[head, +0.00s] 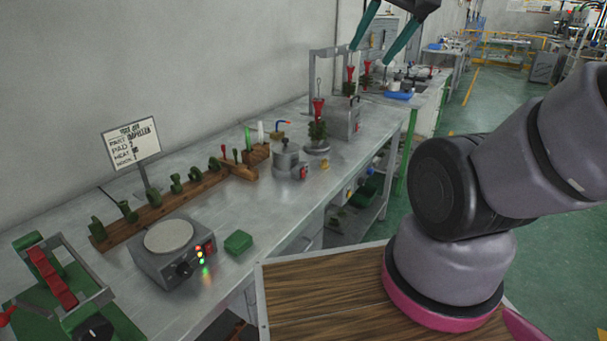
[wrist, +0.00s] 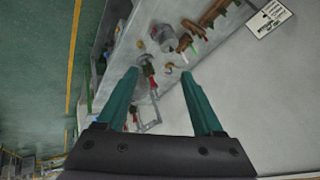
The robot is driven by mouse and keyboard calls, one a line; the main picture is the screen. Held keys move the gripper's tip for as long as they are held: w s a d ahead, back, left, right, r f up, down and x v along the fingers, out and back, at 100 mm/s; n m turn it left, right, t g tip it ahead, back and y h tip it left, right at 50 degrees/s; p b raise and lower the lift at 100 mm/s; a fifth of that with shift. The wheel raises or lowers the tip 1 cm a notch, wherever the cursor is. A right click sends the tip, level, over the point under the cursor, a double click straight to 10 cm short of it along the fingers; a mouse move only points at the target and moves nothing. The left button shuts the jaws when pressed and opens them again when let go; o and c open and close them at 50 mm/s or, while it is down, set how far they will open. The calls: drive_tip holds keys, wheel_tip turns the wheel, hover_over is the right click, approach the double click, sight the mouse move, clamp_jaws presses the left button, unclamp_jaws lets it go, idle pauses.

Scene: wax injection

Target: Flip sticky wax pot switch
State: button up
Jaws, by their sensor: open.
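A small grey lidded pot (head: 286,158), which looks like the wax pot, stands mid-bench in the head view. A small red part (head: 303,172), which may be its switch, is on its right front side. In the wrist view a grey round shape (wrist: 163,36) beyond the fingertips appears to be the same pot; its switch is too small to tell there. My gripper (head: 373,54) is open and empty, with green fingers, high above the far part of the bench. It also shows in the wrist view (wrist: 158,72), apart from everything.
A hot plate (head: 170,254) with lit lamps, a green block (head: 238,242) and a wooden rack (head: 165,207) of green pieces are nearer. A grey frame with red-topped tools (head: 319,108) stands beyond the pot. A sign (head: 131,143) stands by the wall. Open floor (head: 460,115) lies right of the bench.

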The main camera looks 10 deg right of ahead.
clamp_jaws()
idle(1.8)
